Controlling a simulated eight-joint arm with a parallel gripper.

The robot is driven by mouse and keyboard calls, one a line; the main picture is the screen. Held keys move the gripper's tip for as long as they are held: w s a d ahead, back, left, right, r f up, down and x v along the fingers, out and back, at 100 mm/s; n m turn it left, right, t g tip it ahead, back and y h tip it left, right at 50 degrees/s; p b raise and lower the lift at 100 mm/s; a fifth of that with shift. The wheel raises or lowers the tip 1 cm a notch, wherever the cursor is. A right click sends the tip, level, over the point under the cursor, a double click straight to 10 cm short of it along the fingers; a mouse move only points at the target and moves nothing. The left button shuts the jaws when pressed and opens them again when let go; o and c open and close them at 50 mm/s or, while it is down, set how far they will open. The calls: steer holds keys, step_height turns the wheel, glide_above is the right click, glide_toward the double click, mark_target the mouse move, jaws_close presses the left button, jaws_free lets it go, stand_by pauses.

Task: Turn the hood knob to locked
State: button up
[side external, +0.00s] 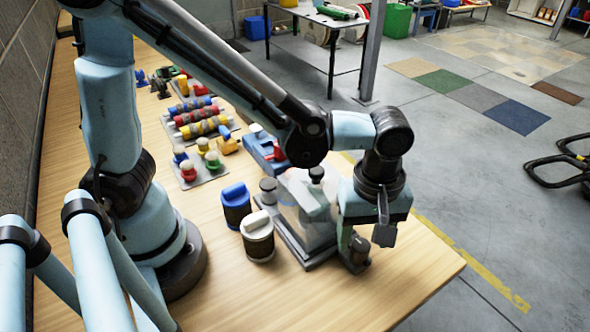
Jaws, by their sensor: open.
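A clear hood (297,203) stands on a dark grey base (312,262) near the front of the wooden table. A black knob (316,174) sits at the top of the hood. My gripper (369,248) points down just right of the hood, by the right end of the base. Its fingers are apart and I see nothing between them. The arm's end hides part of the hood's right side.
A blue-topped canister (236,206) and a white-topped canister (257,238) stand left of the base. A blue and red device (265,150) and several boards with coloured parts (205,160) lie farther back. The table's front right (400,285) is clear up to its edge.

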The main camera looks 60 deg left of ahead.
mark_target(361, 244)
step_height(361, 244, up, 9)
stand_by(0.4)
steer(key=shift+f, duration=0.1)
steer(key=shift+f, duration=5.95)
steer(key=shift+r, duration=0.1)
steer(key=shift+f, duration=0.25)
steer(key=shift+r+n, duration=0.15)
steer(key=shift+n, duration=0.35)
steer(key=n, duration=0.3)
steer(key=shift+n, duration=0.3)
step_height(361, 244, up, 13)
steer(key=m, duration=0.3)
steer(key=shift+m, duration=0.4)
